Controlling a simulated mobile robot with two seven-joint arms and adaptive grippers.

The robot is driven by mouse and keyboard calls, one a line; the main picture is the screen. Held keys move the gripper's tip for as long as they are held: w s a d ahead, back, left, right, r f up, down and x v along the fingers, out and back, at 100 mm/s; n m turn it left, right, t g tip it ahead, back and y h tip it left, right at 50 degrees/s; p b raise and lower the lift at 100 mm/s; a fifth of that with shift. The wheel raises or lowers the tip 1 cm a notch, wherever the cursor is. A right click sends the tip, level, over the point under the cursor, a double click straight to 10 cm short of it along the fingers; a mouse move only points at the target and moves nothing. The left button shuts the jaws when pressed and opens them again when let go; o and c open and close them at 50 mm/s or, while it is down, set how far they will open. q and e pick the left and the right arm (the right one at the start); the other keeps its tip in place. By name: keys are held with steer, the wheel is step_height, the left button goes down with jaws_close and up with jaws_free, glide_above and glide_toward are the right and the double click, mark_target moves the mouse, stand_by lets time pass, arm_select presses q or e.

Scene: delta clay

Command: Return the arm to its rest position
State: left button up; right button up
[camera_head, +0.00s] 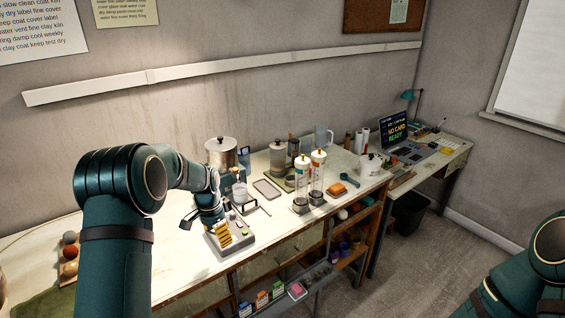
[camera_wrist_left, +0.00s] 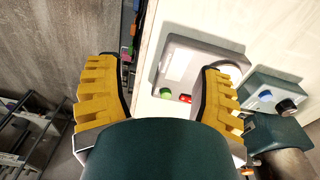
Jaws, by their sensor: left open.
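My left arm comes in from the left in the head view and reaches over the workbench. Its gripper (camera_head: 222,235) has yellow fingers and hangs over a grey device near the front edge of the bench. In the left wrist view the gripper (camera_wrist_left: 160,85) is open, its two yellow fingers wide apart with nothing between them. The grey device (camera_wrist_left: 178,62), with a green and a red button, lies below and beyond the fingers. Whether a finger touches it I cannot tell. Part of my right arm shows at the lower right of the head view, with its gripper out of frame.
Close to the gripper stand a metal pot (camera_head: 222,153) and a small stand with a white cup (camera_head: 240,192). Shelves lie under the bench. Bare bench top lies left of the pot.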

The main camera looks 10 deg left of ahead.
arm_select(q)
steer(key=s+d+f+n+h+b, duration=0.1)
steer(key=s+d+f+n+b, duration=0.1)
steer(key=s+d+f, duration=0.35)
steer(key=s+d+f+n+h+b, duration=0.1)
steer(key=s+d+f, duration=0.1)
steer(key=d+f, duration=0.55)
steer(key=s+d+f+n+b, duration=0.1)
steer(key=s+d+f+n, duration=0.1)
steer(key=s, duration=0.3)
steer(key=s+d+f+n+t+h+b, duration=0.1)
steer(key=s+d+f+n, duration=0.1)
steer(key=s+d+f, duration=0.2)
steer(key=s+d+f+n+b, duration=0.1)
steer(key=s+d+f+b, duration=0.1)
steer(key=s, duration=0.6)
steer(key=d+f, duration=0.1)
steer(key=d, duration=0.1)
steer(key=shift+d+n+t, duration=0.3)
steer(key=shift+n, duration=0.1)
steer(key=shift+s+f, duration=0.1)
